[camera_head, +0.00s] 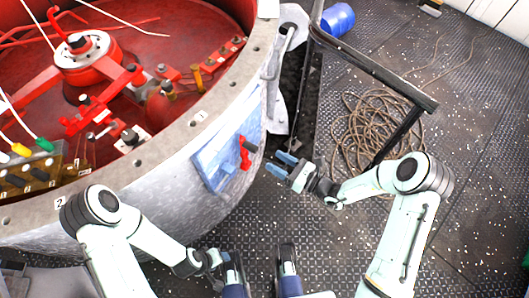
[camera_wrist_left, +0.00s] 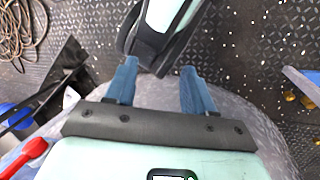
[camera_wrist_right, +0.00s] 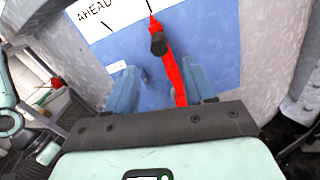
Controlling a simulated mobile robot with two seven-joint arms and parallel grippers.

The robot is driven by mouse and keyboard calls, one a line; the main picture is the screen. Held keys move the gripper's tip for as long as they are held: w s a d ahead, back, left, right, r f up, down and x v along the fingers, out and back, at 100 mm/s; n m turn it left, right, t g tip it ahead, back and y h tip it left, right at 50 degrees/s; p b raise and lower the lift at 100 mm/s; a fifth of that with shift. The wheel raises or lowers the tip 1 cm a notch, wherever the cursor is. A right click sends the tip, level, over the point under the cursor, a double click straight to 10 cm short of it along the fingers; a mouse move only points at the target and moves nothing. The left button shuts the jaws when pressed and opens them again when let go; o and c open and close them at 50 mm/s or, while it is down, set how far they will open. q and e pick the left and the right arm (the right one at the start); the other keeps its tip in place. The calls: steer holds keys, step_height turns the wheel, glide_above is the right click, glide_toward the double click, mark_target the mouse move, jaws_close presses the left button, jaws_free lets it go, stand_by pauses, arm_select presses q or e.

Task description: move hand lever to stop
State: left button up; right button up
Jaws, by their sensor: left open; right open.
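The hand lever (camera_head: 245,153) is red with a black knob and stands on a blue panel (camera_head: 215,165) on the side of the large round drum. In the right wrist view the lever (camera_wrist_right: 170,68) points up towards a white strip marked AHEAD (camera_wrist_right: 97,15); no STOP mark is readable. My right gripper (camera_head: 281,164) is open just right of the lever in the head view. In its wrist view the lever shows between the spread fingers, without clear contact. My left gripper (camera_wrist_left: 159,72) is open and empty, low by the drum, away from the lever.
The drum's pale rim (camera_head: 175,137) encloses red machinery. A dark railing (camera_head: 370,65) stands right of the drum, close to my right arm. A coiled rope (camera_head: 375,128) and a blue bucket (camera_head: 338,19) lie beyond it. The riveted deck (camera_head: 480,150) at right is mostly clear.

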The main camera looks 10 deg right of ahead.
steer(key=v, duration=0.2)
steer(key=shift+s+d, duration=0.2)
stand_by(0.4)
